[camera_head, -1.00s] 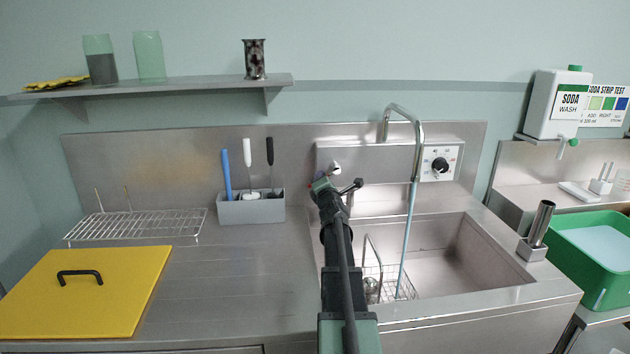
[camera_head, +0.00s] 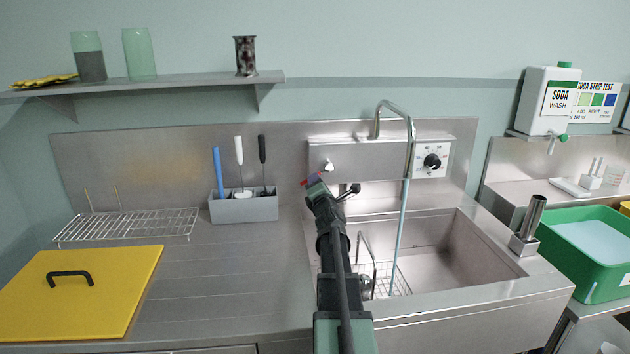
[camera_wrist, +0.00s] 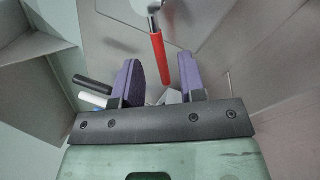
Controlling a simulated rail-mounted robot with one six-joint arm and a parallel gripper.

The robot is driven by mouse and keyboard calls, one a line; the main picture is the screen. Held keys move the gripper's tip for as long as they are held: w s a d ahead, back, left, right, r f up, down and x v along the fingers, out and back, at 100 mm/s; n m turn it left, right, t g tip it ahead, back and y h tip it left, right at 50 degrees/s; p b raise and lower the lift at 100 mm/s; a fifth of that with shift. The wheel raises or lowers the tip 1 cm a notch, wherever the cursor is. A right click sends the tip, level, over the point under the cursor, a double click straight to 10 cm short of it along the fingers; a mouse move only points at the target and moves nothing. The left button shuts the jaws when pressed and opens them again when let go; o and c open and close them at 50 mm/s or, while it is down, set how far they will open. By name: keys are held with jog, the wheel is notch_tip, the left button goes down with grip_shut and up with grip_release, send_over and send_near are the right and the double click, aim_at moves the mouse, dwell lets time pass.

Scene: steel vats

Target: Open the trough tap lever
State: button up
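In the wrist view, a red lever (camera_wrist: 159,60) hangs from a metal fitting (camera_wrist: 154,8). My gripper (camera_wrist: 158,80) has two purple fingers spread apart, with nothing held between them. The lever's lower end lies between the fingers in the picture, just beyond or level with their tips; I see no contact. In the head view, my gripper (camera_head: 312,181) is near the back panel, left of the sink, largely hidden by my arm. A small red patch there is too small to tell apart. The curved spout (camera_head: 395,108) has a thin pale blue line below it.
The sink (camera_head: 450,250) holds a wire basket (camera_head: 390,282). A grey holder (camera_head: 243,208) with upright tools stands left of my arm. A dial (camera_head: 432,161) sits on the back panel. A yellow lidded board (camera_head: 90,300) and wire rack (camera_head: 130,226) lie left.

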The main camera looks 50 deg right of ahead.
jog(key=v, duration=0.6)
jog(key=shift+s+a+b, duration=0.15)
jog(key=shift+s+b, duration=0.1)
jog(key=shift+b, duration=0.2)
